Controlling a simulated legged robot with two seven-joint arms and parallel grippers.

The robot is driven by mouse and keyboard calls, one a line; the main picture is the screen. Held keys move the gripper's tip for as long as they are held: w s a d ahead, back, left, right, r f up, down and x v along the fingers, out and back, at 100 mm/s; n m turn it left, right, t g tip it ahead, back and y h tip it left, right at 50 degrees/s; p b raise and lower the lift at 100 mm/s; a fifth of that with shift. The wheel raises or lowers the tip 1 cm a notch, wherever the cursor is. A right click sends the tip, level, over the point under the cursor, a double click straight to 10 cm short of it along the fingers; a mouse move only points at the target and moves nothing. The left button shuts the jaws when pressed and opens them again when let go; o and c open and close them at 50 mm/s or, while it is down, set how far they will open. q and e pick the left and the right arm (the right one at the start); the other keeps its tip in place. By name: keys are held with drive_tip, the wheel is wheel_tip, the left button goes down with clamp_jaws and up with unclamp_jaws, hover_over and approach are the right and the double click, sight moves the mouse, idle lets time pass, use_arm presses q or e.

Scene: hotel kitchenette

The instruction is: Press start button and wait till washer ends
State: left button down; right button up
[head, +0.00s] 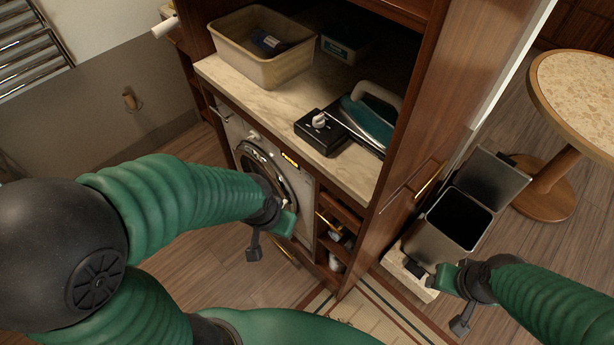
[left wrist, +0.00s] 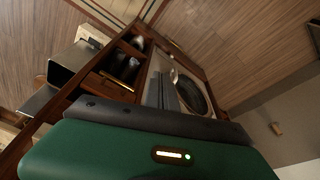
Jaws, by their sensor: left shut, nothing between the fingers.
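The washer (head: 303,187) is built in under the counter, with a round door (head: 252,160) facing out and a small yellow strip (head: 290,160) on its upper front. The start button cannot be made out. My left gripper (head: 286,222) is shut and empty in front of the washer; in the head view it overlaps the washer's lower right part. The left wrist view shows the round door (left wrist: 191,92) beside my left gripper's grey fingers (left wrist: 165,96). Whether they touch the washer cannot be told. My right gripper (head: 441,277) is low on the right, by the bin, its fingers unclear.
On the counter (head: 215,72) are a beige bin (head: 265,65), an iron (head: 372,115) and a black box with a white knob (head: 318,128). A shelf with bottles (head: 337,235) stands right of the washer. An open trash bin (head: 445,228) and round table (head: 580,95) stand farther right.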

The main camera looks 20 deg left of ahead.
use_arm(q)
drive_tip(key=w+a+f+n+t+p, duration=0.3)
drive_tip(key=w+f+n+p, duration=0.1)
drive_tip(key=n, duration=0.6)
drive_tip(key=w+a+f+n+t+p, duration=0.3)
drive_tip(key=w+f+n+t+p, duration=0.1)
drive_tip(key=n, duration=0.6)
drive_tip(key=w+f+p, duration=0.1)
drive_tip(key=w+p, duration=0.1)
drive_tip(key=p, duration=0.1)
drive_tip(key=shift+w+f, duration=0.2)
drive_tip(key=shift+w, duration=0.2)
drive_tip(key=shift+w, duration=0.1)
